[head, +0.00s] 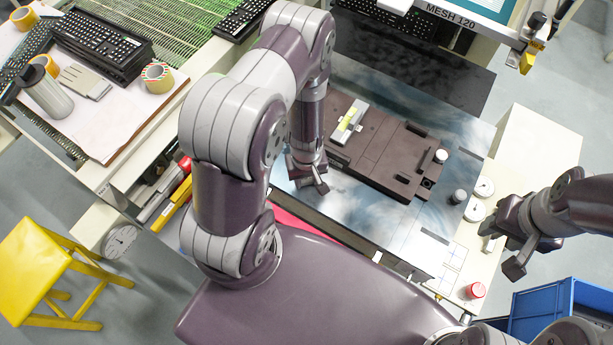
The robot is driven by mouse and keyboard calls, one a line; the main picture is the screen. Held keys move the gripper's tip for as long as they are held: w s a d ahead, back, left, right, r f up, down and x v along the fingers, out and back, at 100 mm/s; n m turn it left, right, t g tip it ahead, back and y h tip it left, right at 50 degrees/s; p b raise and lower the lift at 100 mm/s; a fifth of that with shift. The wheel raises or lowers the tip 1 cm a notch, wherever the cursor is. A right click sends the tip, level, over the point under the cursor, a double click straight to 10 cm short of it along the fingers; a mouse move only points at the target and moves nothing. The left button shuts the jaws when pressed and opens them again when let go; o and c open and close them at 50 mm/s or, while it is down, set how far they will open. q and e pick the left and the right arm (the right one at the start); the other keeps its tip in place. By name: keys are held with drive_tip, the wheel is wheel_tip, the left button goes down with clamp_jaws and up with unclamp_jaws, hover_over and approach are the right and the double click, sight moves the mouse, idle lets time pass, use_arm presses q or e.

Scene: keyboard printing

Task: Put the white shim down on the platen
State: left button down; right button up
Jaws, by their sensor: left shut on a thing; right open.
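The platen (270,178) is a shiny blue-grey metal plate under a brown jig (375,150). My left gripper (318,186) points down over the platen, just left of the jig's near edge. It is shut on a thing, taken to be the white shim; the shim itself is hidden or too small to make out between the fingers. I cannot tell whether it touches the platen. My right gripper (500,256) is open beside the platen's right edge, over the cream side table.
A pale block with a yellow strip (349,122) lies on the jig. A dark cylinder (458,196), round dials (475,210) and a red-capped jar (475,290) stand at the right. A blue crate (540,309) is at lower right. Bare platen shows around the jig.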

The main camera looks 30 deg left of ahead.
use_arm(q)
drive_tip(key=c, duration=0.7)
unclamp_jaws()
